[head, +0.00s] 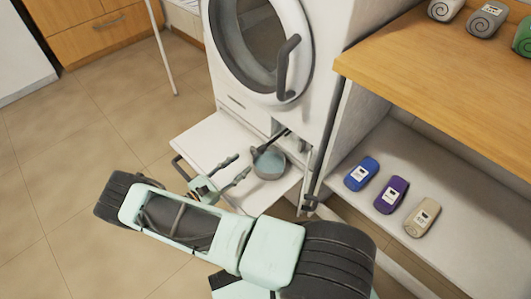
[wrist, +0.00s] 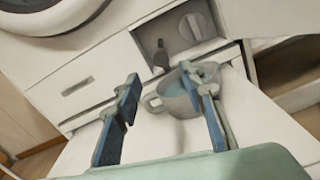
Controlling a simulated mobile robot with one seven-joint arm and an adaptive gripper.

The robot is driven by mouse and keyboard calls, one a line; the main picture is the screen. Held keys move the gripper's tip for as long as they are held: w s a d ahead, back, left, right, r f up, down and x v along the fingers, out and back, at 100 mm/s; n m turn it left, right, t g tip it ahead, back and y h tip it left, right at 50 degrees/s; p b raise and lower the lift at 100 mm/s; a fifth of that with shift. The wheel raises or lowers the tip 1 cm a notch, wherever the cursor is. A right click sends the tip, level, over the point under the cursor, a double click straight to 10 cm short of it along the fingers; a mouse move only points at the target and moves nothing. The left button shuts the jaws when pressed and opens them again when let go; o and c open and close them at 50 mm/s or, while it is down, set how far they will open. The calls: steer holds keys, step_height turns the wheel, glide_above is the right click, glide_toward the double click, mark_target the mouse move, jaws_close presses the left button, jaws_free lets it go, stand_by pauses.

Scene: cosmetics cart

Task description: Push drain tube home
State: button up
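A dark drain tube (head: 274,141) sticks out of the open compartment at the bottom of the white washing machine (head: 240,104). Its dark end (wrist: 160,53) shows in the wrist view, left of a round grey knob (wrist: 190,28). A grey mug (head: 268,165) with bluish contents stands on the lowered white flap below the tube; it also shows in the wrist view (wrist: 172,100). My gripper (head: 241,164) is open, its fingers apart above the flap, left of the mug. In the wrist view my gripper's (wrist: 168,80) right finger overlaps the mug; I cannot tell whether they touch.
A wooden-topped shelf unit (head: 430,70) stands right of the machine. Blue (head: 361,173), purple (head: 391,195) and beige (head: 422,218) bottles lie on its lower shelf. A thin white pole (head: 165,55) stands at left. Tiled floor (head: 70,190) is clear at left.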

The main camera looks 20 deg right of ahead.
mark_target(259, 152)
steer(key=b+x, duration=0.1)
steer(key=x, duration=1)
steer(key=shift+s+f, duration=0.1)
steer(key=shift+f, duration=0.05)
steer(key=shift+c, duration=0.5)
jaws_close()
